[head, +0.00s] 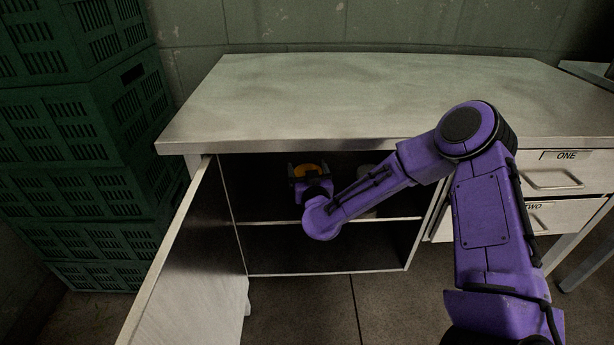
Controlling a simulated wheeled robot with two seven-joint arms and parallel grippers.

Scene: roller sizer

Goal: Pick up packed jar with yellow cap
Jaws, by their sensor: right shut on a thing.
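The jar with the yellow cap (306,170) is inside the open cabinet, above its middle shelf. Only its yellow-orange cap shows clearly; the body is hidden by my gripper and the shade. My right gripper (306,174) reaches into the upper compartment and is shut on this jar. I cannot tell whether the jar touches the shelf. My left gripper is not in view.
The cabinet's door (180,255) stands open at the left. The middle shelf (395,219) divides the cabinet. The worktop (330,100) is bare. Drawers (556,178) are at the right, green crates (75,130) at the left.

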